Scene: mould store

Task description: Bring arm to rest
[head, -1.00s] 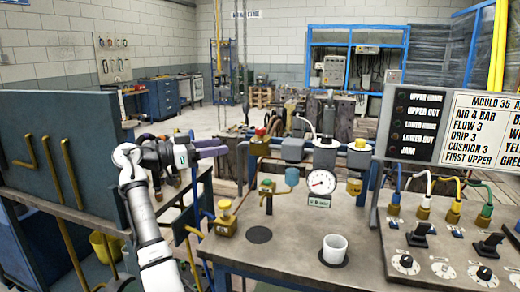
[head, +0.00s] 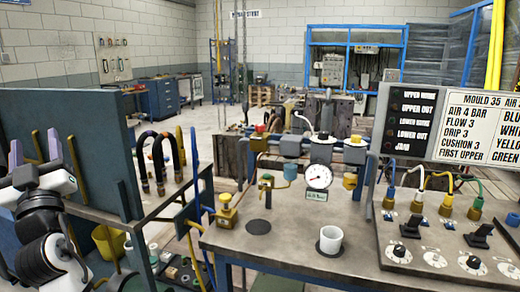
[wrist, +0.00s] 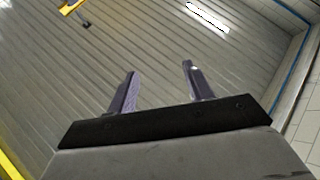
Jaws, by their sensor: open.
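My gripper (wrist: 158,70) is open in the wrist view, with two purple-grey fingers apart and nothing between them. Behind the fingers is a ribbed grey surface that looks like the roof. In the head view my arm is folded at the lower left edge, in front of the blue panel (head: 70,120).
A bench (head: 290,250) holds a white cup (head: 331,239), a pressure gauge (head: 318,176), a brass valve block (head: 226,215) and a switch panel (head: 450,245). Curved dark hoses (head: 150,165) stand over the left rack. A yellow bucket (head: 108,240) sits below it.

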